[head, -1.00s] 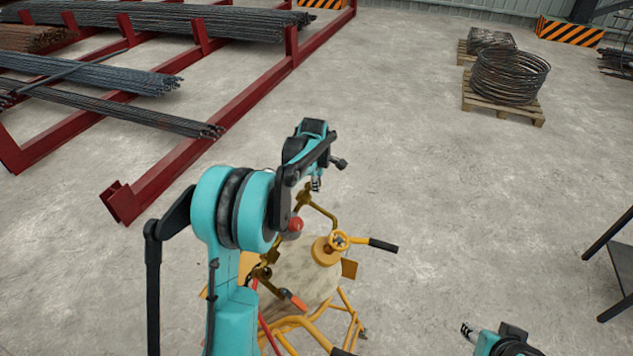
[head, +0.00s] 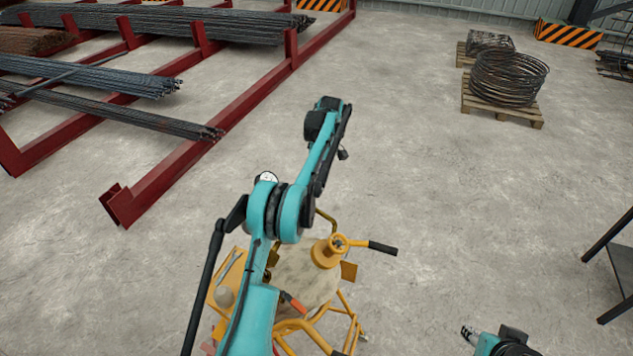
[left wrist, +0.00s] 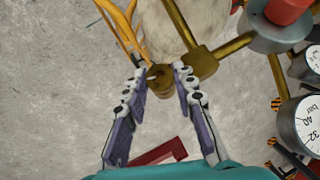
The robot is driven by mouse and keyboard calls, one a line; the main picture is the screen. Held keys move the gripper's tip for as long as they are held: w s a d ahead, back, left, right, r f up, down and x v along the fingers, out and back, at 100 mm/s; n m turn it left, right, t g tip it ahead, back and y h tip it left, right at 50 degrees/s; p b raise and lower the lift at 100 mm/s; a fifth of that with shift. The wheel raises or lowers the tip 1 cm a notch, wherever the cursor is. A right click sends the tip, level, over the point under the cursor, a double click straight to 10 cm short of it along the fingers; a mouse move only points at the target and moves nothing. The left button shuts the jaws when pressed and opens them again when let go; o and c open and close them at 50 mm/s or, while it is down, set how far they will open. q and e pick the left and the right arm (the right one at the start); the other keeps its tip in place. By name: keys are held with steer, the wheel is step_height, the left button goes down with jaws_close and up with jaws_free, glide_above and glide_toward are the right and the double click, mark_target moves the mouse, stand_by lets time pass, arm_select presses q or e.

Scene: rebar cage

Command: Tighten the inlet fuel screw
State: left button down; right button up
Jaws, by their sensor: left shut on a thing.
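In the left wrist view a short brass screw (left wrist: 160,83) sits at the end of a brass pipe, between my left fingertips. I take it as the inlet fuel screw. My left gripper (left wrist: 161,71) is shut on it, one finger on each side. In the head view my own arm hides the left gripper and the screw. My right gripper (head: 467,332) is at the bottom right of the head view, away from the machine and over bare floor. Its fingers are too small to tell whether they are open.
The yellow-framed machine has a pale tank (head: 300,275) and a black-handled lever (head: 382,247). Near the screw are brass pipes (left wrist: 232,46), a red knob (left wrist: 288,10) and pressure gauges (left wrist: 303,122). A red rack (head: 165,185) stands left. Floor right of the machine is clear.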

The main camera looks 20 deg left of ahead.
arm_select(q)
steer(key=shift+w+m+g+p, duration=0.1)
steer(key=shift+m+g+p, duration=0.5)
steer(key=shift+g+p, duration=0.15)
steer(key=c, duration=1.5)
jaws_free()
